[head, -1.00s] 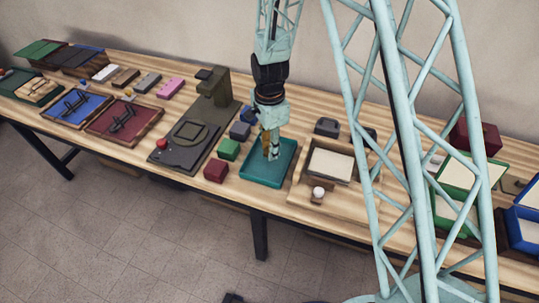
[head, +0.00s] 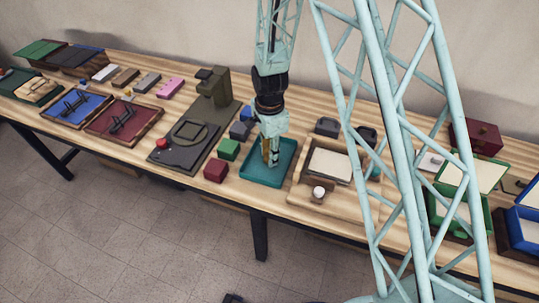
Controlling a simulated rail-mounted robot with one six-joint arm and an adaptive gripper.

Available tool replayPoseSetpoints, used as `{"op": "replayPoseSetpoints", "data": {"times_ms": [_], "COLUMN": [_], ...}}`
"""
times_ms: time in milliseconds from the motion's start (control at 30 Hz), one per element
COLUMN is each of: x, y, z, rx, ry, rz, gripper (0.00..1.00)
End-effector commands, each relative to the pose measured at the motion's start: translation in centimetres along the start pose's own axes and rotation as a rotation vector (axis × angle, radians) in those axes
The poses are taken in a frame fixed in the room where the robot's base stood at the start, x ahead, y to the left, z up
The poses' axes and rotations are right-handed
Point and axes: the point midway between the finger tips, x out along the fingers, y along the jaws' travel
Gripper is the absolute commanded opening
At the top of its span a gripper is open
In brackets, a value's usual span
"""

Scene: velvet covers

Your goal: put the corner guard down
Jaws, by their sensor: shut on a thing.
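My gripper (head: 271,158) points down over the teal tray (head: 262,181), its fingertips within the tray's outline and close to its floor. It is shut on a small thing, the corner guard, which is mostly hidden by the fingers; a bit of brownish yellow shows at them. I cannot tell whether the corner guard touches the tray floor. No other thing shows in the tray.
Green (head: 229,149) and dark red (head: 216,170) blocks stand left of the tray, with dark blocks behind. A dark press-like machine (head: 213,95) stands further left. A wooden box (head: 301,187) with a pale pad is close on the right.

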Motion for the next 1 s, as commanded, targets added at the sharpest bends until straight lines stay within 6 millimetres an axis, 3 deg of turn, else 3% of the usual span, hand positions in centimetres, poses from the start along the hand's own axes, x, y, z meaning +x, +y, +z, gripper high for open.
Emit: {"op": "replayPoseSetpoints", "data": {"times_ms": [67,100,233,733,1000], "x": [0.3,0.2,0.1,-0.2,-2.1], "y": [0.0,0.0,0.0,0.0,0.0], "z": [0.0,0.0,0.0,0.0,0.0], "rx": [0.000,0.000,0.000,0.000,0.000], "ry": [0.000,0.000,0.000,0.000,0.000], "rz": [0.000,0.000,0.000,0.000,-0.001], "gripper": [0.21,0.31,0.41,0.41,0.41]}}
